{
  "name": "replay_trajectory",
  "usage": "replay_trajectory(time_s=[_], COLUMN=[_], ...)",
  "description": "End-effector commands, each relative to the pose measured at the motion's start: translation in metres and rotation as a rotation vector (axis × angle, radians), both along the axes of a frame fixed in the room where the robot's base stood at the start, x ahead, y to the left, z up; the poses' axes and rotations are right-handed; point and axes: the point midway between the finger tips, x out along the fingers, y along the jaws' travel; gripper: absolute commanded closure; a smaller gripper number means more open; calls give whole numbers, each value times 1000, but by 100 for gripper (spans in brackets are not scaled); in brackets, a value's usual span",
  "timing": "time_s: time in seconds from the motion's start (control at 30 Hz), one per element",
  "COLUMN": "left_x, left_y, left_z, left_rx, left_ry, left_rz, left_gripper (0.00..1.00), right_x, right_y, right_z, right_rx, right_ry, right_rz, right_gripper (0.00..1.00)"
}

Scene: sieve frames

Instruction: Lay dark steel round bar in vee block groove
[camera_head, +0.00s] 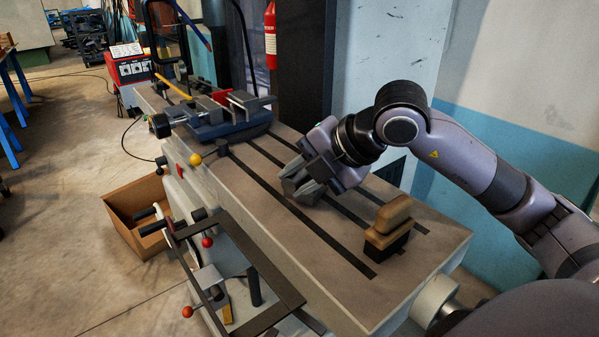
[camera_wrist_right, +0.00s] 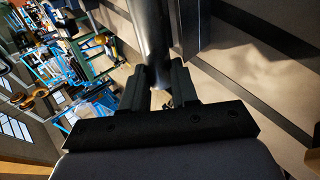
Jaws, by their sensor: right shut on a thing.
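My right gripper (camera_head: 303,184) is low over the middle of the slotted machine table (camera_head: 262,205) in the head view. In the right wrist view its two dark fingers (camera_wrist_right: 168,80) are shut on the dark steel round bar (camera_wrist_right: 150,32). The bar points away from the fingers towards the top of that view. In the head view I cannot make the bar out from the fingers. I cannot surely tell the vee block from the grey shapes at the gripper, and I cannot see a groove. My left gripper is not in view.
A brush-like block with a tan top (camera_head: 391,222) stands on the table to the right of the gripper. A vise (camera_head: 221,112) sits at the table's far end. A cardboard box (camera_head: 141,207) is on the floor to the left.

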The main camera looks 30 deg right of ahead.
Motion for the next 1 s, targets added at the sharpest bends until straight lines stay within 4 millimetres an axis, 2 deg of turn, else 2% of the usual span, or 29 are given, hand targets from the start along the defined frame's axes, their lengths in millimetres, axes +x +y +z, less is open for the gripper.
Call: replay_trajectory(time_s=[0.17, 0.47, 0.5, 0.57, 0.6, 0.87, 1.0], left_x=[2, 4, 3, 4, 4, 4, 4], left_y=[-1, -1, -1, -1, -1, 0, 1], left_z=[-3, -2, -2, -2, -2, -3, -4], left_rx=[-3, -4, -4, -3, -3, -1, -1], left_ry=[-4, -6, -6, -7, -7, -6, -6], left_rz=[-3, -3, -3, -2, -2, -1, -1], left_gripper=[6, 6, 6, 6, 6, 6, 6], right_x=[0, 0, 0, 0, 0, -1, -7], right_y=[0, 0, 0, 0, 0, 0, -4], right_z=[-10, -10, -10, -10, -11, -13, -4], right_rx=[-1, 0, 0, 0, 0, -1, -2], right_ry=[-7, -7, -7, -7, -6, 3, -1], right_rz=[0, 1, 1, 0, 0, 1, -1], right_gripper=[100, 100, 65, 45, 42, 42, 42])
